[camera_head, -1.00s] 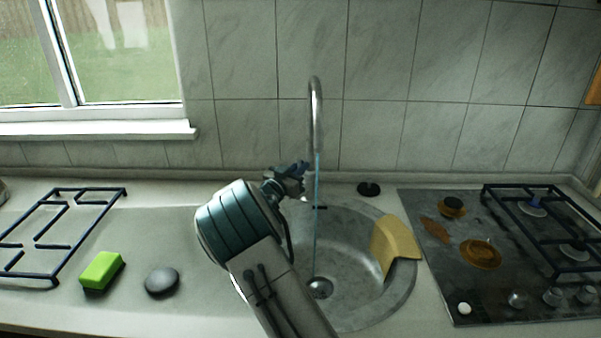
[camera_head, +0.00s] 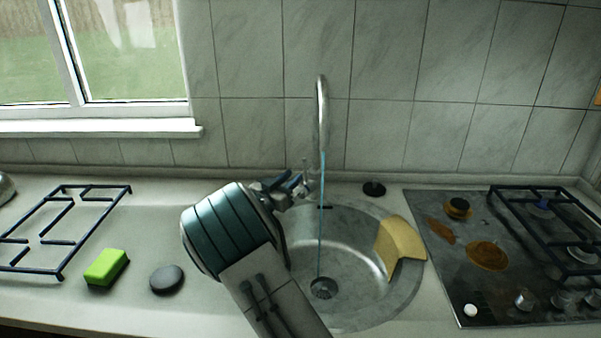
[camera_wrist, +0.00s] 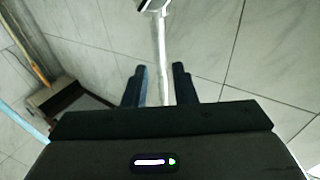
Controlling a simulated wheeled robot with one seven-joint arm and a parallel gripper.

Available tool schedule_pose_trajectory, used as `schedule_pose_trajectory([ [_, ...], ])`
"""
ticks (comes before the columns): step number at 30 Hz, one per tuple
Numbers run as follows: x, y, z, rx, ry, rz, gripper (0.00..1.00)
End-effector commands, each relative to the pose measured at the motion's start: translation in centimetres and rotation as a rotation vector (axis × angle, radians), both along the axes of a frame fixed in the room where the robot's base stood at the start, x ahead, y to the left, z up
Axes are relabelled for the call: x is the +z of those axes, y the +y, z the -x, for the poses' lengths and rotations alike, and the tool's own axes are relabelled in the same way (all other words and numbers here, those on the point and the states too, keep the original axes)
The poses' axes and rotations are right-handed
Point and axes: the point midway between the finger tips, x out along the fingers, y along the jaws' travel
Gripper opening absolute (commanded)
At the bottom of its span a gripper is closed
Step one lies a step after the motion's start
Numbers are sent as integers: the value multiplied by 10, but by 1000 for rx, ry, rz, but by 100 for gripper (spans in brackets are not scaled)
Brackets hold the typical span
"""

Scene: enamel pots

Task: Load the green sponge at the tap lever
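The green sponge (camera_head: 107,267) lies on the counter at the left. The tap (camera_head: 323,115) rises behind the sink, and a thin blue stream runs from its spout into the basin. A small upright part, seemingly the tap lever (camera_head: 305,166), shows just beyond my gripper (camera_head: 303,186). My gripper is beside the tap's base. In the wrist view, my gripper (camera_wrist: 160,84) has its two fingers apart, with a pale metal tap part (camera_wrist: 160,50) lined up between them. Whether the fingers touch it cannot be told.
A dark round stone (camera_head: 167,279) lies right of the sponge. A yellow cloth (camera_head: 400,245) hangs over the right rim of the sink (camera_head: 345,280). A black plug (camera_head: 374,189) sits behind the sink. A stained hob (camera_head: 470,285) is at the right and a loose grate (camera_head: 60,228) at the left.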

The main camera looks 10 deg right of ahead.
Motion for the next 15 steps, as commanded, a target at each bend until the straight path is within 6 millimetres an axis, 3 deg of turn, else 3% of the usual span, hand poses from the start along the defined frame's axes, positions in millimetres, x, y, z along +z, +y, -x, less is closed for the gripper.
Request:
schedule_pose_trajectory([
  [6,-6,33,32,3,2,-1,24],
  [15,-8,48,48,0,0,0,24],
])
